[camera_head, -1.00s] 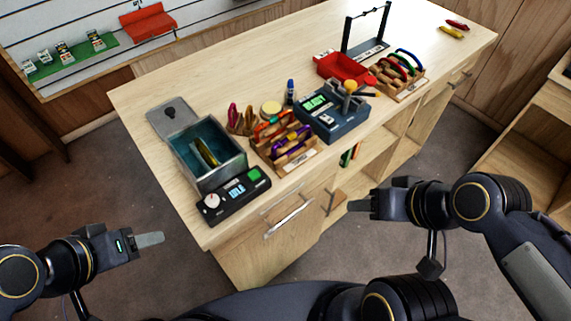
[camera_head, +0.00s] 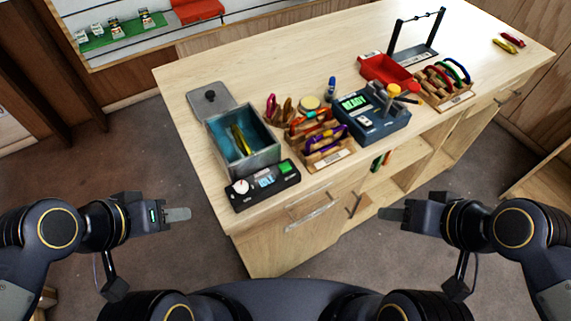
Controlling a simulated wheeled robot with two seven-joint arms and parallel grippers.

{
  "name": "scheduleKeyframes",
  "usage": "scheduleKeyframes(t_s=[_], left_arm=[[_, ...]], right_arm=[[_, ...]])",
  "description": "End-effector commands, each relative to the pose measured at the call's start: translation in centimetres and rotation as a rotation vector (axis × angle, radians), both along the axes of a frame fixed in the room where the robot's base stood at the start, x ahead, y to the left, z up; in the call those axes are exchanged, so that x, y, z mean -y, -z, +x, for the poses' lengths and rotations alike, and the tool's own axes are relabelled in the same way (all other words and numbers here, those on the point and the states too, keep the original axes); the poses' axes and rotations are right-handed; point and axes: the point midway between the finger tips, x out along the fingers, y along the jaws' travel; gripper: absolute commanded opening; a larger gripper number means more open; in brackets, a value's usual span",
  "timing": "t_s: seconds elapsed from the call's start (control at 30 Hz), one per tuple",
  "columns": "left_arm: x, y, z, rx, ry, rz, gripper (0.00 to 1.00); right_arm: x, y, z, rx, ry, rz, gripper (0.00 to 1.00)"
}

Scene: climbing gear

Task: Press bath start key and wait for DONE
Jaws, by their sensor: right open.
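The bath is a grey open tank (camera_head: 271,157) with a teal inside, near the left end of the bench. A yellow-green item (camera_head: 241,140) lies in it. Its black control box (camera_head: 261,187) stands at its front, with a white knob, a small lit display that seems to read IDLE, and a green key (camera_head: 287,167) at its right end. My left gripper (camera_head: 178,214) is left of the bench, apart from the control box; its finger gap cannot be made out. My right gripper (camera_head: 392,214) is open and empty in front of the bench, well right of the key.
A lid (camera_head: 211,97) lies behind the tank. Right of it stand wooden racks of carabiners (camera_head: 327,157), a blue device reading READY (camera_head: 368,122), a red tray (camera_head: 387,72) and a black frame (camera_head: 413,52). The bench front has drawers and open shelves. Floor before it is clear.

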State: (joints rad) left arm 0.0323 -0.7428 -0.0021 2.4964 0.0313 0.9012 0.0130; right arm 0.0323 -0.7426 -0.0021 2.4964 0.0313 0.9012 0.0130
Motion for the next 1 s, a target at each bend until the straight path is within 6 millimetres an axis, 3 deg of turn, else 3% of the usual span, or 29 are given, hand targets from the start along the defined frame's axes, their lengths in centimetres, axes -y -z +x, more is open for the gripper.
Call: scheduleKeyframes(t_s=[0.03,0.3,1.0], left_arm=[[0.0,0.0,0.0,0.0,0.0,0.0,0.33],[0.0,0.0,0.0,0.0,0.0,0.0,0.0],[0.0,0.0,0.0,0.0,0.0,0.0,0.0]], right_arm=[[0.0,0.0,0.0,0.0,0.0,0.0,0.48],[0.0,0.0,0.0,0.0,0.0,0.0,0.48],[0.0,0.0,0.0,0.0,0.0,0.0,0.48]])
